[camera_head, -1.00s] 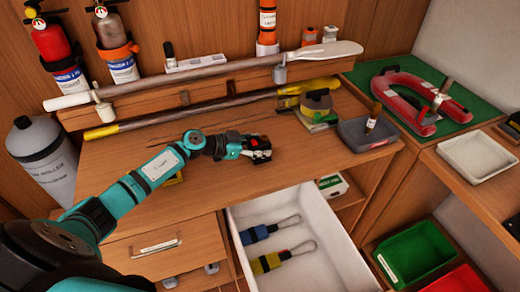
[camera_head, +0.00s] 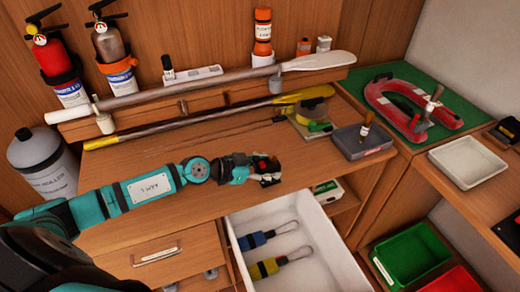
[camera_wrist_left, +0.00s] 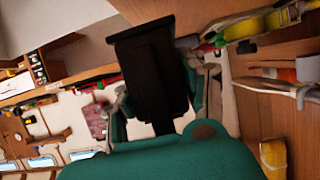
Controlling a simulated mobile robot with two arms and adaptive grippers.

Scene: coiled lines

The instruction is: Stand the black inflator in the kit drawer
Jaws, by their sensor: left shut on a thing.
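My left gripper (camera_head: 268,170) is over the front part of the wooden bench, near its edge above the open drawer. In the left wrist view the gripper (camera_wrist_left: 160,105) is shut on the black inflator (camera_wrist_left: 150,65), a dark block with a wider cap at one end. In the head view the inflator is small and hard to tell from the dark fingers. The white kit drawer (camera_head: 343,262) is pulled out below and right of the gripper. A blue item (camera_head: 258,239) and a yellow item (camera_head: 268,267), each with a wire loop, lie in it. My right gripper is not in view.
A grey tray (camera_head: 370,150) with a small upright bottle stands at the bench's right. Paddles (camera_head: 200,122) lie along the back. Green (camera_head: 412,252) and red bins sit low at the right. The drawer's right half is bare.

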